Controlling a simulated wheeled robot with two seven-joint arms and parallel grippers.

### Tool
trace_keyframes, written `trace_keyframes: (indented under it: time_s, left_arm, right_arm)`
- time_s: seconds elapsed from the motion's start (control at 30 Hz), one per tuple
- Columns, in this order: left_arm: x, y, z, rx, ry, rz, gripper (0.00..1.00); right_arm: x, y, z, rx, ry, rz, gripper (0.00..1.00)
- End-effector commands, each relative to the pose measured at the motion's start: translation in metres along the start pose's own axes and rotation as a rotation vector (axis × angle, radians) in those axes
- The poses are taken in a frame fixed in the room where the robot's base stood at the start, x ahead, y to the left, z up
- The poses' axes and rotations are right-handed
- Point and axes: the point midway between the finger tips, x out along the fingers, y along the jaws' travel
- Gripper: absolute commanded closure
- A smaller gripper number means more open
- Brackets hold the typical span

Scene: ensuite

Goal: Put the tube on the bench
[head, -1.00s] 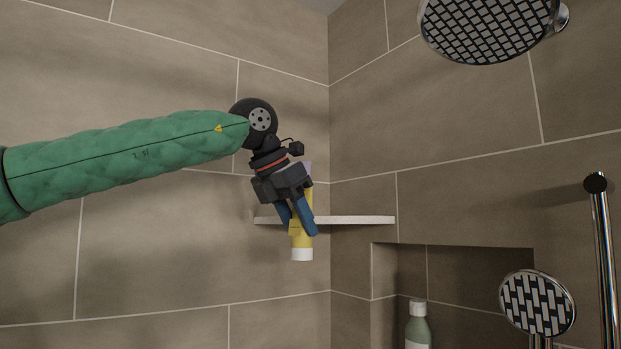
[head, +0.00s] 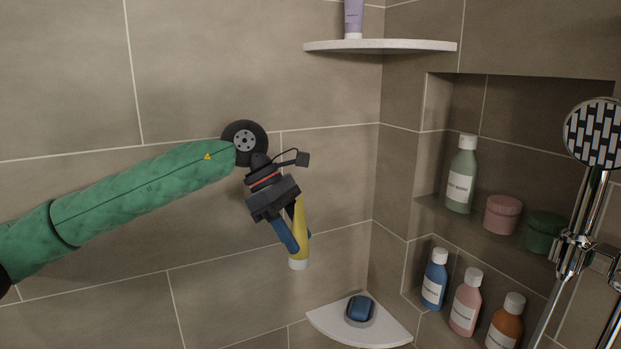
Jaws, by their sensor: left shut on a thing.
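A yellow tube (head: 300,222) with a white cap at its lower end hangs nearly upright in my left gripper (head: 292,240). The blue fingers are shut on it, and one finger covers part of its left side. It is in the air in front of the tiled wall, touching no shelf. No bench can be made out in the head view. My right gripper is not in the view.
A lilac tube (head: 353,18) stands on the upper corner shelf (head: 420,45). A lower corner shelf (head: 335,322) holds a blue soap (head: 361,308) in a dish. A niche at right holds several bottles and jars. A hand shower (head: 596,133) hangs on a rail.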

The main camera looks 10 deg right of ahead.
Motion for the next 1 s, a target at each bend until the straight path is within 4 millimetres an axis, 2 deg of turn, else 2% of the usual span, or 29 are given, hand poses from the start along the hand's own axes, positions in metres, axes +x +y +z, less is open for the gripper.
trace_keyframes:
  time_s: [0.03,0.17,0.4,0.5,0.7,1.0]
  left_arm:
    - [0.017,-0.004,-0.015,0.036,-0.004,-0.030,0.89]
    - [0.057,-0.016,-0.053,0.164,-0.004,-0.110,0.89]
    - [0.142,-0.040,-0.134,0.437,-0.005,-0.276,0.89]
    - [0.170,-0.048,-0.161,0.535,-0.003,-0.334,0.89]
    - [0.212,-0.061,-0.200,0.674,-0.006,-0.420,0.89]
    - [0.257,-0.076,-0.240,0.828,-0.015,-0.518,0.89]
  right_arm:
    - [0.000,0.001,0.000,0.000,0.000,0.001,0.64]
    - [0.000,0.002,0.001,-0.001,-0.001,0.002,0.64]
    - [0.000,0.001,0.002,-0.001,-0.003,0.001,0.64]
    - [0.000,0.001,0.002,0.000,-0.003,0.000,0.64]
    - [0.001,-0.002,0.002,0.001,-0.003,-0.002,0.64]
    - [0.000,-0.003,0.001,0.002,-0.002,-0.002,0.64]
